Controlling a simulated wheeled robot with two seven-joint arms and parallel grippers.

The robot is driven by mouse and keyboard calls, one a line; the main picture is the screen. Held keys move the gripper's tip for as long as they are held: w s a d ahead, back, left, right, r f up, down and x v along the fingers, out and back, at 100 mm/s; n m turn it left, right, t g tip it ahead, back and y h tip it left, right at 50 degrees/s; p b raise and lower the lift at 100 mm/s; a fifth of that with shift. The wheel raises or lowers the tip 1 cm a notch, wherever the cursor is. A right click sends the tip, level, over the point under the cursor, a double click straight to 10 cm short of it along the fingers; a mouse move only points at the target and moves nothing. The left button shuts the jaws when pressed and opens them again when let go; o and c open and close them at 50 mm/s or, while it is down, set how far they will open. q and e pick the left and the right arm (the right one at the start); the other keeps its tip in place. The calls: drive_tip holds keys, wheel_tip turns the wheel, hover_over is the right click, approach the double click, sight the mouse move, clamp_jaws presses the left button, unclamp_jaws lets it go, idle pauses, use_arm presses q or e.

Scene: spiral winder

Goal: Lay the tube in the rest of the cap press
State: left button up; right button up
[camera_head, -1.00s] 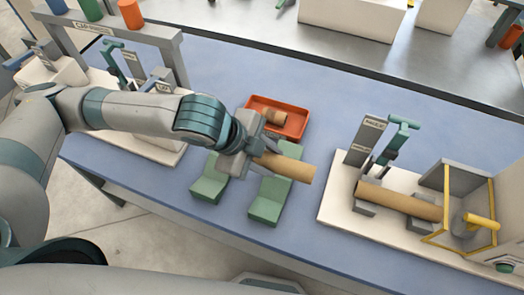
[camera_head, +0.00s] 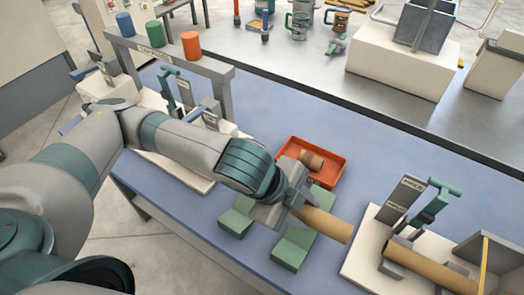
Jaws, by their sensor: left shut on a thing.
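My left gripper (camera_head: 286,207) is shut on a tan cardboard tube (camera_head: 326,225), whose free end points to the lower right. The tube is over or on a pair of green blocks (camera_head: 292,249); I cannot tell whether it touches them. My gripper hides its other end. At the right, a pale-based station (camera_head: 362,262) has a green-handled lever (camera_head: 436,205), and another tan tube (camera_head: 430,266) lies in its grey supports. A second station with green levers (camera_head: 168,88) is at the left, partly behind my arm. Their labels are too small to read, so I cannot tell which is the cap press.
A red tray (camera_head: 337,172) with a short tan piece (camera_head: 312,160) lies just behind the gripper. A grey overhead frame (camera_head: 222,90) carries blue, green and orange cylinders at the left. A grey bench (camera_head: 330,75) stands behind. The blue table is clear between tray and right station.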

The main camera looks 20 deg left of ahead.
use_arm(q)
drive_tip(key=shift+w+a+n+t, duration=0.35)
drive_tip(key=shift+w+n, duration=0.1)
drive_tip(key=shift+n, duration=0.15)
drive_tip(key=w+a+r+n+y, duration=0.4)
drive_tip(key=a+n, duration=0.4)
drive_tip(key=n, duration=0.2)
drive_tip(key=w+a+r+n+y, duration=0.5)
drive_tip(key=a+n, duration=0.3)
drive_tip(key=n, duration=0.2)
drive_tip(key=shift+r+n+y, duration=0.4)
drive_tip(key=shift+r+y, duration=0.1)
drive_tip(key=shift+r, duration=0.1)
